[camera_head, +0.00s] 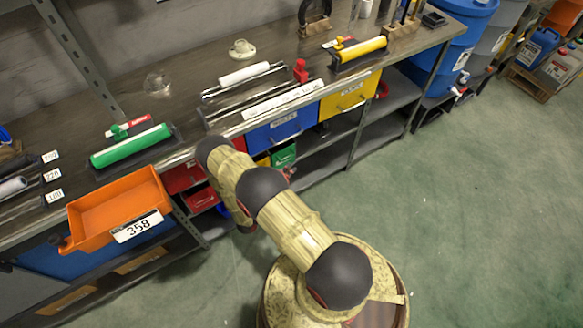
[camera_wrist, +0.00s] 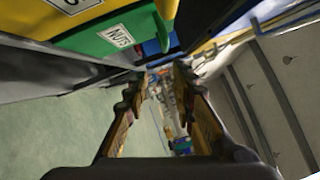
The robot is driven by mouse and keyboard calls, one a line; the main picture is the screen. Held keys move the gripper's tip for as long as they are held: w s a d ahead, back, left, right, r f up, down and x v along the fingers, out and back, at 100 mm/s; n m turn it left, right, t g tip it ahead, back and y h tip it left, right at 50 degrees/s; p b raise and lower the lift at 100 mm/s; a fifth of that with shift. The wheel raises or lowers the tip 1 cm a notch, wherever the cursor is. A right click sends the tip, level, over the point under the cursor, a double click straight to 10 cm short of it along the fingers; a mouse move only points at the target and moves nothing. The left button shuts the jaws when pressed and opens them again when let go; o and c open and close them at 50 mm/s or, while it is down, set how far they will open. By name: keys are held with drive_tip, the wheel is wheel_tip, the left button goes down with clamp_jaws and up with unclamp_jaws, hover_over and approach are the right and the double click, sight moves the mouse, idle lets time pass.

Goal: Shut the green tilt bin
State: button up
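The green bin (camera_head: 284,156) sits low under the workbench in the head view, partly hidden by my arm. Its green front with a white "NUTS" label also shows at the upper left of the wrist view (camera_wrist: 92,44). It appears to lean outward, but how far I cannot tell. My gripper (camera_wrist: 158,80) shows in the wrist view with its two fingers apart and nothing between them. The green bin is beyond and to the left of the fingers, with no contact visible. In the head view my gripper is hidden behind my arm.
An orange tray (camera_head: 115,205) juts out at the left. Open green floor (camera_head: 470,190) lies at the right.

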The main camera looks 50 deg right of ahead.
drive_tip(key=s+a+f, duration=0.1)
drive_tip(key=a, duration=0.7)
drive_tip(key=shift+a, duration=0.35)
drive_tip(key=shift+s, duration=0.1)
